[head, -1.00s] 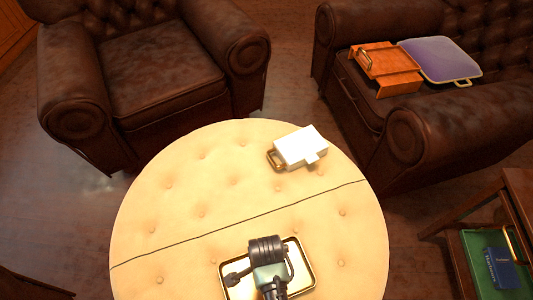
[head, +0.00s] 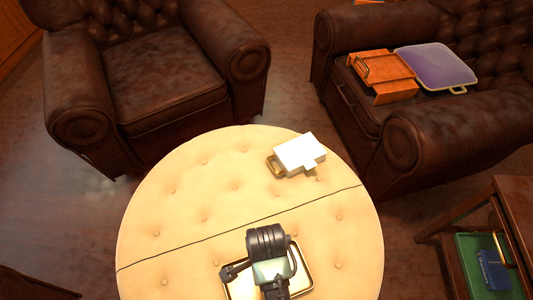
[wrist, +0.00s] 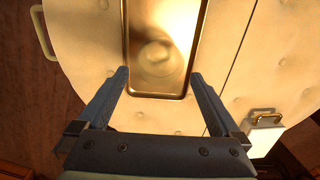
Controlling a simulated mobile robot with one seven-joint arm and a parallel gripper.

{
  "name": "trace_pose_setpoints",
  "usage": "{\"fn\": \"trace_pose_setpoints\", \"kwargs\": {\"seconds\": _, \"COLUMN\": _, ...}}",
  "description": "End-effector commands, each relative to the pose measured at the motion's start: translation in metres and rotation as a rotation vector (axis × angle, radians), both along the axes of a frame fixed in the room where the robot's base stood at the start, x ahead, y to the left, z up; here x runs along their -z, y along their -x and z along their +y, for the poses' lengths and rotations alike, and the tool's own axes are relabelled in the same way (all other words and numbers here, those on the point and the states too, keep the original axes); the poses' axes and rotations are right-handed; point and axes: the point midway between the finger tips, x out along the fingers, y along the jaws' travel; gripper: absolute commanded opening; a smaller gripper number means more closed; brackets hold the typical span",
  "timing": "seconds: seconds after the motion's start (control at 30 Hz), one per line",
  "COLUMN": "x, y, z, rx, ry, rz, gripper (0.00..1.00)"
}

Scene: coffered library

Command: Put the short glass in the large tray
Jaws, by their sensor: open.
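A gold-rimmed rectangular tray (head: 304,284) lies on the round cream tufted ottoman, partly hidden under my arm in the head view. In the wrist view the tray (wrist: 186,62) is shiny and brassy. A faint, round, see-through shape, seemingly the short glass (wrist: 155,54), shows inside the near end of the tray. My gripper (wrist: 159,73) is open, with its fingers apart on either side of the tray's near end in the picture.
A white box-like item with a gold handle (head: 300,154) lies at the back of the ottoman (head: 190,215). An orange wooden stand (head: 387,72) and a purple tray-like panel (head: 435,66) rest on the leather sofa. A side table (head: 511,210) stands at right. The ottoman's left is clear.

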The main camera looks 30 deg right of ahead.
Motion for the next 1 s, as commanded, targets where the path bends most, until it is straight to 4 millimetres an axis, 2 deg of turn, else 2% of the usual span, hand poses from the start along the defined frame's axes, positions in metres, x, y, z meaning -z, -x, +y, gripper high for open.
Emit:
{"fn": "trace_pose_setpoints", "kwargs": {"seconds": 0.03, "x": -0.009, "y": 0.0, "z": 0.0, "rx": 0.0, "ry": 0.0, "rz": -0.001, "gripper": 1.0}}
{"fn": "trace_pose_setpoints", "kwargs": {"seconds": 0.13, "x": -0.017, "y": 0.0, "z": 0.0, "rx": 0.0, "ry": 0.0, "rz": 0.0, "gripper": 1.0}}
{"fn": "trace_pose_setpoints", "kwargs": {"seconds": 0.47, "x": -0.021, "y": -0.001, "z": 0.0, "rx": -0.003, "ry": 0.002, "rz": -0.004, "gripper": 1.0}}
{"fn": "trace_pose_setpoints", "kwargs": {"seconds": 0.57, "x": -0.033, "y": -0.021, "z": -0.004, "rx": -0.046, "ry": 0.022, "rz": -0.064, "gripper": 1.0}}
{"fn": "trace_pose_setpoints", "kwargs": {"seconds": 0.63, "x": -0.055, "y": -0.052, "z": -0.008, "rx": -0.122, "ry": 0.061, "rz": -0.165, "gripper": 1.0}}
{"fn": "trace_pose_setpoints", "kwargs": {"seconds": 0.67, "x": -0.068, "y": -0.07, "z": -0.009, "rx": -0.166, "ry": 0.086, "rz": -0.222, "gripper": 1.0}}
{"fn": "trace_pose_setpoints", "kwargs": {"seconds": 0.77, "x": -0.134, "y": -0.136, "z": -0.013, "rx": -0.346, "ry": 0.207, "rz": -0.455, "gripper": 1.0}}
{"fn": "trace_pose_setpoints", "kwargs": {"seconds": 0.8, "x": -0.167, "y": -0.161, "z": -0.012, "rx": -0.422, "ry": 0.271, "rz": -0.554, "gripper": 1.0}}
{"fn": "trace_pose_setpoints", "kwargs": {"seconds": 0.87, "x": -0.22, "y": -0.194, "z": -0.008, "rx": -0.533, "ry": 0.376, "rz": -0.699, "gripper": 1.0}}
{"fn": "trace_pose_setpoints", "kwargs": {"seconds": 0.9, "x": -0.257, "y": -0.211, "z": -0.004, "rx": -0.599, "ry": 0.452, "rz": -0.79, "gripper": 1.0}}
{"fn": "trace_pose_setpoints", "kwargs": {"seconds": 0.97, "x": -0.315, "y": -0.232, "z": 0.004, "rx": -0.691, "ry": 0.576, "rz": -0.924, "gripper": 1.0}}
{"fn": "trace_pose_setpoints", "kwargs": {"seconds": 1.0, "x": -0.355, "y": -0.241, "z": 0.01, "rx": -0.745, "ry": 0.665, "rz": -1.007, "gripper": 1.0}}
